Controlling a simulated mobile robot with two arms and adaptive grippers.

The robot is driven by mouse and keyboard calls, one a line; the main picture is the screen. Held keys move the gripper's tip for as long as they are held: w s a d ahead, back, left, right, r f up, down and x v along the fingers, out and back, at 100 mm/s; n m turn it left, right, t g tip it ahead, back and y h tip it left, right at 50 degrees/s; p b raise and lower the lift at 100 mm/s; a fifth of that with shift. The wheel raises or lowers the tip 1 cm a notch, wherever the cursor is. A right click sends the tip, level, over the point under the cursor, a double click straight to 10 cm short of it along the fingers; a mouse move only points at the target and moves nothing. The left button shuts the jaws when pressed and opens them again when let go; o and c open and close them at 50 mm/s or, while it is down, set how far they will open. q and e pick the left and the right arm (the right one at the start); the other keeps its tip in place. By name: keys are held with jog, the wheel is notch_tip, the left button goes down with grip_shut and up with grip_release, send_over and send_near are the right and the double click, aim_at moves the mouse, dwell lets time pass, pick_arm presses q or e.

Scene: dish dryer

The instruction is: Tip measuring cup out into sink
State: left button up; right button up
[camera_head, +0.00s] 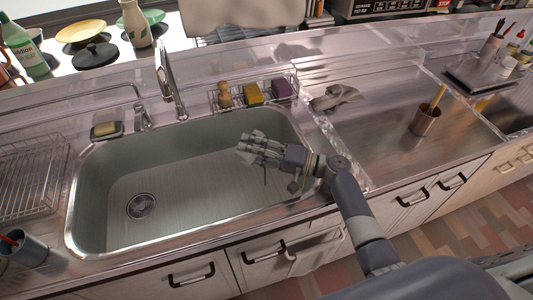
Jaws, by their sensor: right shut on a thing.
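My right gripper (250,149) is over the right part of the large sink (180,185), its arm reaching in from the lower right. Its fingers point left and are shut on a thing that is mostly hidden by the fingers. I cannot make out clearly whether this thing is the measuring cup, or how it is tilted. No other measuring cup can be told apart in view. The sink basin looks empty, with a round drain (141,206) at its left. My left gripper is not in view.
A faucet (172,85) stands behind the sink. A wire caddy with sponges (254,93) is at the back rim. A wire rack (30,187) is at left.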

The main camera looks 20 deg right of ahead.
aim_at(260, 132)
jog(key=shift+w+d+r+m+y+b, duration=0.15)
jog(key=shift+r+m+b, duration=0.15)
jog(key=shift+m, duration=0.25)
jog(key=shift+w+d+r+m+y+b, duration=0.1)
jog(key=shift+d+r+m+y+b, duration=0.15)
jog(key=shift+m, duration=0.3)
dwell(0.6)
jog(key=shift+w+d+r+m+t+p, duration=0.1)
jog(key=shift+r+m+t+p, duration=0.25)
jog(key=shift+r+m+t, duration=0.45)
dwell(0.6)
jog(key=shift+w+d+r+m+t+b, duration=0.15)
jog(key=shift+r+m, duration=0.15)
jog(key=shift+m, duration=0.3)
jog(key=shift+d+r+m+t+b, duration=0.15)
jog(key=shift+r+m, duration=0.1)
jog(key=shift+m, duration=0.35)
jog(key=shift+w+d+r+m+t+p, duration=0.1)
jog(key=shift+r+m+t+p, duration=0.15)
jog(key=shift+r+m, duration=0.25)
jog(key=shift+w+d+r+m+t+p, duration=0.1)
jog(key=shift+r+m+t+p, duration=0.15)
jog(key=shift+r+m, duration=0.25)
dwell(0.5)
